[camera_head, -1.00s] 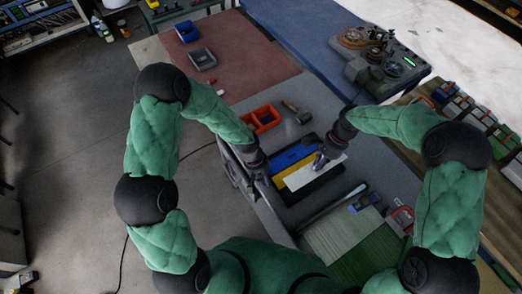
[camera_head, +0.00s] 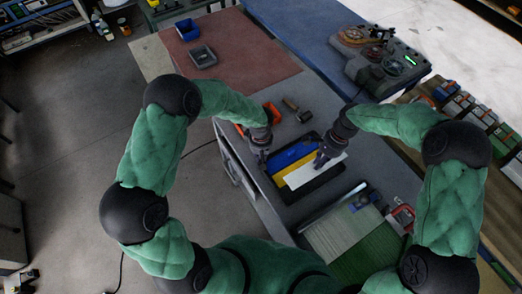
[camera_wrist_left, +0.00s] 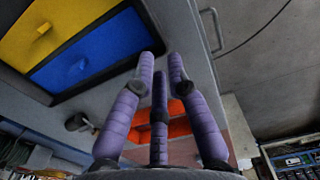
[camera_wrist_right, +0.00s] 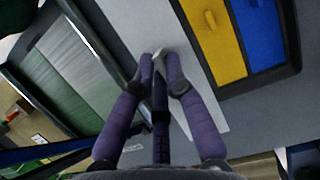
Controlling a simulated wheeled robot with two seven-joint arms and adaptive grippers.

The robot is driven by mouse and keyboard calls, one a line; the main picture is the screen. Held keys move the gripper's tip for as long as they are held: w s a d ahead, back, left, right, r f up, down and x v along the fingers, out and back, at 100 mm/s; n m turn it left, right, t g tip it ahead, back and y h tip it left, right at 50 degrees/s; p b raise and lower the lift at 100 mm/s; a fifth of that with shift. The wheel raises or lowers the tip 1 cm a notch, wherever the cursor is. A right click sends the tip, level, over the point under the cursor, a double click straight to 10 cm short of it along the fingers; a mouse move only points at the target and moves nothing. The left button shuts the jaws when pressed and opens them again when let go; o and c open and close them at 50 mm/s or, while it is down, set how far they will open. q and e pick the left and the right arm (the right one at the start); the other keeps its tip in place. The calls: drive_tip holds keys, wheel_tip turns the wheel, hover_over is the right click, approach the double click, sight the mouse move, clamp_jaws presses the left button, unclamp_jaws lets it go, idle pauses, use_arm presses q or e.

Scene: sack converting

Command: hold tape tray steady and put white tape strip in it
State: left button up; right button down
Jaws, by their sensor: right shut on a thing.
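The dark tape tray (camera_head: 316,187) lies on the grey bench and holds a blue strip (camera_head: 290,156) and a yellow strip (camera_head: 297,168) side by side. My right gripper (camera_head: 319,164) is shut on the white tape strip (camera_head: 310,177) by a small raised part near its middle. The strip is over the tray's near side, beside the yellow strip; I cannot tell whether it touches the tray. The right wrist view shows the white strip (camera_wrist_right: 138,25) under the fingers. My left gripper (camera_head: 261,160) is open and empty, just left of the tray; its fingers show apart in the left wrist view (camera_wrist_left: 160,58).
An orange bin (camera_head: 270,110) is behind my left gripper, partly hidden. A hammer-like tool (camera_head: 300,112) lies behind the tray. A green ribbed panel (camera_head: 345,235) and a red-handled tool (camera_head: 403,215) are in front right. The bench's left edge is close to my left gripper.

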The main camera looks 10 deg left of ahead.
use_arm(q)
wheel_tip(320, 180, down, 7)
drive_tip(key=shift+f, duration=0.2)
idle(0.3)
clamp_jaws()
idle(0.9)
